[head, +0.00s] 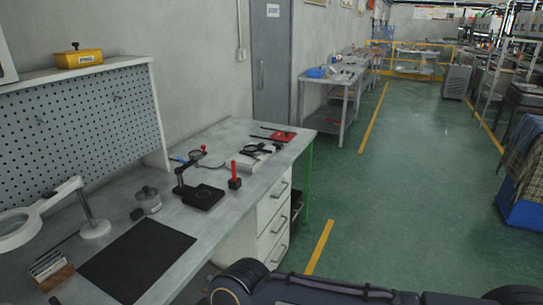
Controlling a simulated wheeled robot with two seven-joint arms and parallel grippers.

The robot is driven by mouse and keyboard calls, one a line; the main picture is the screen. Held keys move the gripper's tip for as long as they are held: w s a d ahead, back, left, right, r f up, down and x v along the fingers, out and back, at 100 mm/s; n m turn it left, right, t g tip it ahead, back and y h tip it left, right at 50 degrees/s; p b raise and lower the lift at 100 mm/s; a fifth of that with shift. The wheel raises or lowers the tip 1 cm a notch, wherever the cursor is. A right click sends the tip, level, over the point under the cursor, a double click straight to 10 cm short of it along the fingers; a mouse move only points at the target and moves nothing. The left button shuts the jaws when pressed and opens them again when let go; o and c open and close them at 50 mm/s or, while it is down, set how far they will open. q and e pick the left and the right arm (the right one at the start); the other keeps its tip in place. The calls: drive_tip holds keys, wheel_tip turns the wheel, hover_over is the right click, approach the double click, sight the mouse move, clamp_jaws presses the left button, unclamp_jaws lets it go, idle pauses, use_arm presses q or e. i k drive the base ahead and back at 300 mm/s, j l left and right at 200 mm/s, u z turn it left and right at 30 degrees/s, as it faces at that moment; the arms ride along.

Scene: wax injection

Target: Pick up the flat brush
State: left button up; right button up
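I cannot make out a flat brush for certain. At the far end of the workbench (232,132), small dark, thin items lie on and beside a flat red piece (286,137), too small to identify. At the near left, a wooden block (58,277) holds several pale flat pieces, and a thin dark rod lies behind it. Neither of my grippers shows in the head view; only dark parts of my own body show along the bottom edge.
On the bench are a black mat (138,260), a magnifier lamp (38,220), a metal pot (147,199), a black stand (203,195) and a red-handled tool (235,172). A pegboard (80,125) rises behind.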

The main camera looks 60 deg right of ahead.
sight(259, 157)
drive_tip(key=l+z, duration=0.1)
drive_tip(key=z, duration=1.95)
drive_tip(key=l+u, duration=0.1)
drive_tip(key=u, duration=0.4)
drive_tip(key=i+l+u, duration=0.2)
drive_tip(key=u, duration=0.15)
drive_tip(key=i+l+u, duration=0.15)
drive_tip(key=l+u, duration=0.15)
drive_tip(key=i+l+u, duration=0.15)
drive_tip(key=l+u, duration=0.2)
